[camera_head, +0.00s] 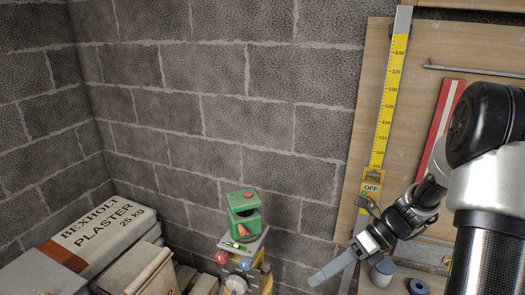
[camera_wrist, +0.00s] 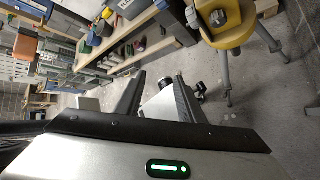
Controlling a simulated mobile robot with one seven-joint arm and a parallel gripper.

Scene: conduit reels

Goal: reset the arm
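My arm (camera_head: 487,190) comes in from the right edge of the head view, with a black joint and a white and dark link. It bends down and left to my gripper (camera_head: 372,238), which is in front of the board on the wall. In the wrist view two dark fingers of my gripper (camera_wrist: 160,78) stand apart with a gap between them. Nothing shows held between them; a pale shape seen through the gap looks to lie beyond. The wrist housing with a green light fills the bottom of that view.
A yellow level or ruler (camera_head: 383,120) hangs on the wooden board, with a red and white strip (camera_head: 443,125) beside it. A green device (camera_head: 244,212) stands below. Plaster bags (camera_head: 105,235) lie at left. The wrist view shows a yellow stand (camera_wrist: 228,25) and a long shelf (camera_wrist: 150,45).

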